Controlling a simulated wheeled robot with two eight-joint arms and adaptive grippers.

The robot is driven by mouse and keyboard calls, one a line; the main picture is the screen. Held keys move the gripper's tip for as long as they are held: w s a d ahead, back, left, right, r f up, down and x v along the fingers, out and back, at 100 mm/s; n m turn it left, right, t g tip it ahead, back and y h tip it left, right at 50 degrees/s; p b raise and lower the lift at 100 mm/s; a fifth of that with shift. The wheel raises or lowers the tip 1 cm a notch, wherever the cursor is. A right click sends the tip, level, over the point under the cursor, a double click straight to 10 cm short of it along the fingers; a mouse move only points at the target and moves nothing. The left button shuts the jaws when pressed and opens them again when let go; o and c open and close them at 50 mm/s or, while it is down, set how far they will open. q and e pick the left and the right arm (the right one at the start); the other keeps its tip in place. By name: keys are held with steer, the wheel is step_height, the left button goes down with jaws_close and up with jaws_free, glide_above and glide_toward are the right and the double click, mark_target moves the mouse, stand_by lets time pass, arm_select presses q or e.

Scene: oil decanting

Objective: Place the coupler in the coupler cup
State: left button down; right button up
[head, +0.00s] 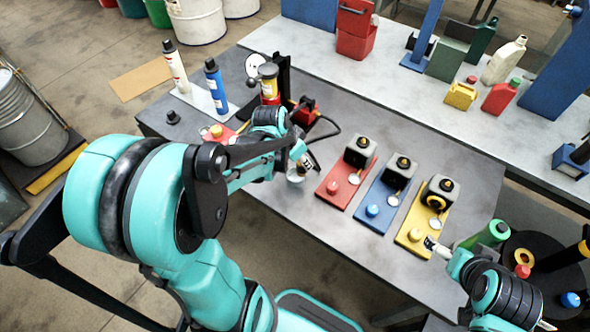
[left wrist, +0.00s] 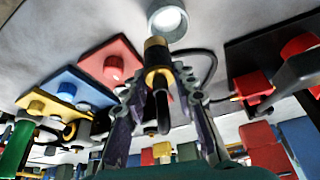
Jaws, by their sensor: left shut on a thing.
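My left gripper (left wrist: 160,85) is shut on the coupler (left wrist: 157,52), a small black cylinder with a gold band, in the left wrist view. In the head view, the cup (head: 296,174) stands on the grey table, just below my left gripper (head: 308,160), and the coupler is mostly hidden. My right gripper (head: 434,244) is near the yellow plate; its jaw opening is unclear.
Red (head: 329,191), blue (head: 367,214) and yellow (head: 409,239) plates carry dark blocks and coloured caps right of the cup. A black cable (head: 331,131) curves behind. Bottles (head: 216,88) stand at the back left. A green bottle (head: 485,236) is near my right arm.

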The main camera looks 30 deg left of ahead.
arm_select(q)
steer(key=f, duration=0.1)
steer(key=a+f+b, duration=0.1)
steer(key=f, duration=0.1)
steer(key=a+f+b, duration=0.1)
steer(key=f, duration=0.1)
steer(key=shift+w+a, duration=0.15)
steer(key=shift+f, duration=0.25)
steer(key=shift+f, duration=0.15)
steer(key=c, duration=1.2)
jaws_free()
